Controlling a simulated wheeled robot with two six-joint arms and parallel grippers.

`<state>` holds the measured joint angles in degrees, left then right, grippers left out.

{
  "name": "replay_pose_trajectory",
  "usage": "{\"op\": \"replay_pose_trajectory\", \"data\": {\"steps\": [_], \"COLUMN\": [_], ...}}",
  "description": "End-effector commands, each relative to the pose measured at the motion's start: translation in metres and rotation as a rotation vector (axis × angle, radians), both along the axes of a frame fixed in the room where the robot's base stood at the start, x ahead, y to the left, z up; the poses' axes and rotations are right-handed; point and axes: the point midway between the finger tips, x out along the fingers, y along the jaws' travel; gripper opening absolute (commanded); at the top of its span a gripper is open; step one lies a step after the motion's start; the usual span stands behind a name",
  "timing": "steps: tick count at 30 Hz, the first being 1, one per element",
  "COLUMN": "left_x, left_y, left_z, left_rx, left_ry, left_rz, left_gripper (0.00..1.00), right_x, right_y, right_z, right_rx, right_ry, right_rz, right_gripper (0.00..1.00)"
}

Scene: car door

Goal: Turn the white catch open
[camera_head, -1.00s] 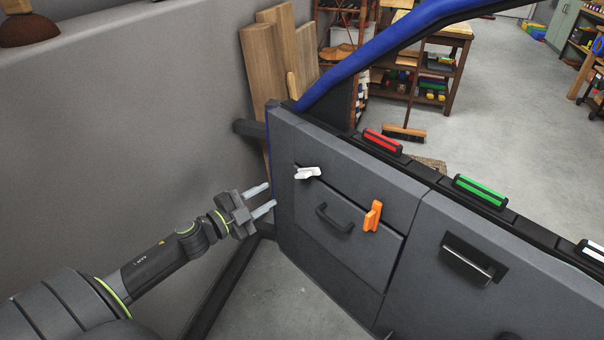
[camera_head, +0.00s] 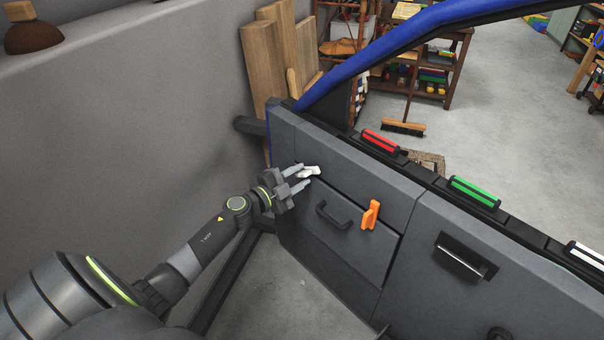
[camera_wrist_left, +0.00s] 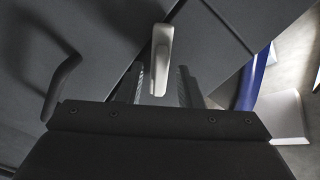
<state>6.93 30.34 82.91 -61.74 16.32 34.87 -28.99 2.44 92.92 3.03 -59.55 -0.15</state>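The white catch (camera_head: 309,171) sits on the upper left of the grey car door panel (camera_head: 345,262), at the left end of the seam above a dark pull handle (camera_head: 334,216). My left gripper (camera_head: 300,178) is at the catch, its two fingers apart and pointing at it. In the left wrist view the white catch (camera_wrist_left: 161,58) lies between the open fingertips (camera_wrist_left: 158,85), with a gap visible on both sides. The head view does not show any contact. My right gripper is in neither view.
An orange catch (camera_head: 371,214) stands right of the pull handle. Red (camera_head: 380,141) and green (camera_head: 474,192) pieces sit along the door's top ledge. A grey wall (camera_head: 120,120) runs close on the left. Wooden boards (camera_head: 280,60) lean behind the door.

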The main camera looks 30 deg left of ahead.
Motion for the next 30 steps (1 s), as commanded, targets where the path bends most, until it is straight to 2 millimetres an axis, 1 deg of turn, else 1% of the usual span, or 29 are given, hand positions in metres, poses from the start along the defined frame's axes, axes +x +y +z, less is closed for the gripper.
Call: {"op": "replay_pose_trajectory", "data": {"steps": [1, 3, 6, 14, 17, 22, 30], "left_x": [0.0054, 0.0100, 0.0136, 0.0146, 0.0145, 0.0143, 0.0142], "left_y": [-0.0019, -0.0030, -0.0041, -0.0043, -0.0043, -0.0042, -0.0042], "left_z": [0.0000, -0.0005, -0.0002, -0.0001, -0.0001, -0.0002, -0.0003], "left_rx": [-0.001, 0.000, 0.000, 0.000, 0.000, 0.000, 0.025], "left_ry": [-0.001, -0.001, 0.000, 0.000, 0.000, 0.000, -0.006], "left_rz": [0.000, -0.001, -0.001, -0.001, -0.001, -0.001, -0.001], "left_gripper": [0.33, 0.33, 0.33, 0.33, 0.22, 0.00, 0.00], "right_x": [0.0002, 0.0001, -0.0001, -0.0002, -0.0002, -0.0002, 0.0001], "right_y": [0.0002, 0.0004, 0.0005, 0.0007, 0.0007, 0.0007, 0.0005], "right_z": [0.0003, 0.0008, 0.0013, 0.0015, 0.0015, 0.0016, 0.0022], "right_rx": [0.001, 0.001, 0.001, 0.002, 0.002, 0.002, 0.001], "right_ry": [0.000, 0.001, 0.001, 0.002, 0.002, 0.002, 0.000], "right_rz": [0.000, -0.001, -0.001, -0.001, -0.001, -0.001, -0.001], "right_gripper": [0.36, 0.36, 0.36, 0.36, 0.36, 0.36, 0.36]}}
